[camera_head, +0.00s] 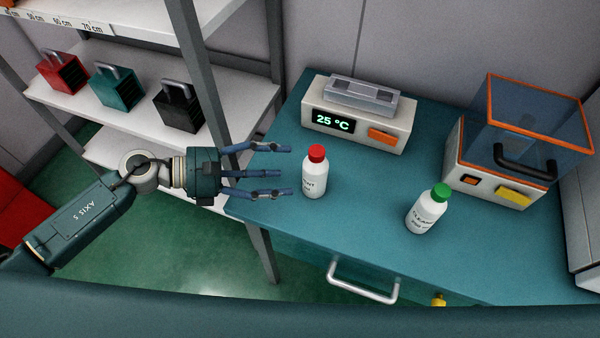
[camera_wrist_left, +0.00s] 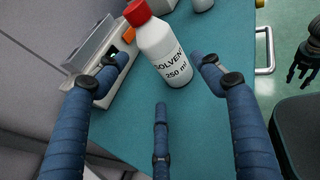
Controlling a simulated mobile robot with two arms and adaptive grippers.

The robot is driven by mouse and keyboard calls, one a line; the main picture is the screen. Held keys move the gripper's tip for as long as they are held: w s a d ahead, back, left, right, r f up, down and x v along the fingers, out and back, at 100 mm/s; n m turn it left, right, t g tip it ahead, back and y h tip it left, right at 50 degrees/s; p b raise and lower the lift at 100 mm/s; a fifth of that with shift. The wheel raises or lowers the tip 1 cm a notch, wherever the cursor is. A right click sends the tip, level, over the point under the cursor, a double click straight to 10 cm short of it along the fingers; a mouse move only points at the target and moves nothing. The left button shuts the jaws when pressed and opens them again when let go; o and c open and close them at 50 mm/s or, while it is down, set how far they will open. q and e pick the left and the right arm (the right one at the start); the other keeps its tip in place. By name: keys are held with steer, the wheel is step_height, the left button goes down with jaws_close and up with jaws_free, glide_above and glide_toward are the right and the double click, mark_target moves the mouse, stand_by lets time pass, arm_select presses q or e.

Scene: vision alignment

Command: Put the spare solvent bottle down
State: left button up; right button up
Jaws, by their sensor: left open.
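The solvent bottle (camera_head: 314,178) is white with a red cap and stands upright on the teal bench (camera_head: 375,250), near its left edge. In the left wrist view the bottle (camera_wrist_left: 170,52) shows its "SOLVENT 250 ml" label. My left gripper (camera_head: 282,172) is open and empty just left of the bottle. Its fingers point at the bottle, and a small gap shows between them and it. My right gripper (camera_wrist_left: 304,62) shows small and dark at the right edge of the left wrist view; its finger state is unclear.
A green-capped white bottle (camera_head: 427,212) stands to the right on the bench. Behind are a device reading 25 °C (camera_head: 352,128) and a machine with a clear orange-edged cover (camera_head: 520,130). A shelf at left holds red, teal and black handled blocks (camera_head: 118,90).

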arm_select(q)
steer(key=shift+b+v, duration=0.35)
steer(key=shift+v, duration=1.35)
steer(key=shift+r, duration=0.1)
